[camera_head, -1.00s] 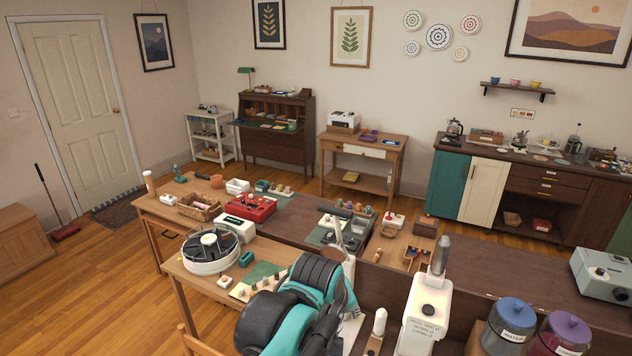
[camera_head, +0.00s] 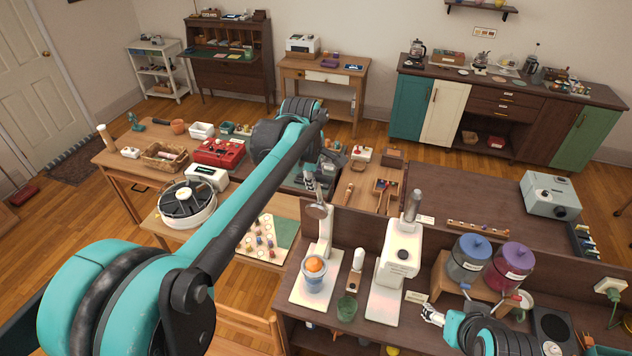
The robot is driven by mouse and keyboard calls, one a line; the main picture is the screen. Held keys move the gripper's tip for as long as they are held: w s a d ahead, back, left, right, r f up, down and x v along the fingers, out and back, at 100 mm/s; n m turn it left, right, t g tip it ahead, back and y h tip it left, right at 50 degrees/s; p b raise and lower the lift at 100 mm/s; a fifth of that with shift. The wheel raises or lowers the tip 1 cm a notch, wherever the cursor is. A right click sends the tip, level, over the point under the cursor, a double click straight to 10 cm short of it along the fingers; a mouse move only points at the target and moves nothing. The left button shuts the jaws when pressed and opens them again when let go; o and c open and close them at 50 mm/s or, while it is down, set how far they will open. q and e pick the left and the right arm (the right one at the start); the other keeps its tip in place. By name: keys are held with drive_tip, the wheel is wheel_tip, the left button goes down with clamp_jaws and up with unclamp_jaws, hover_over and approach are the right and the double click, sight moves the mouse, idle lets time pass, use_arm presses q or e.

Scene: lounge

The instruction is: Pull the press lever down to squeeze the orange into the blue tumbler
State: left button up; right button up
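The orange (camera_head: 315,265) shows at the top of the blue tumbler (camera_head: 313,284), under the press. The press (camera_head: 325,238) is a pale upright stand on a light board, with a round grey head near its top. My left arm reaches across the view from the lower left. Its gripper (camera_head: 309,178) points down just above the press head. The lever is hard to pick out there, and whether the fingers touch it or are shut is unclear.
A green glass (camera_head: 347,308) stands right of the press, beside a small white-topped object (camera_head: 356,262). A tall white machine (camera_head: 398,258) stands further right. Blue-lidded (camera_head: 469,262) and purple-lidded (camera_head: 509,268) jars stand on a wooden riser. A chair (camera_head: 245,326) is in front.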

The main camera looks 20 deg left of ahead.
sight(318, 184)
use_arm(q)
drive_tip(key=shift+x, duration=2.4)
drive_tip(key=shift+r, duration=0.1)
clamp_jaws()
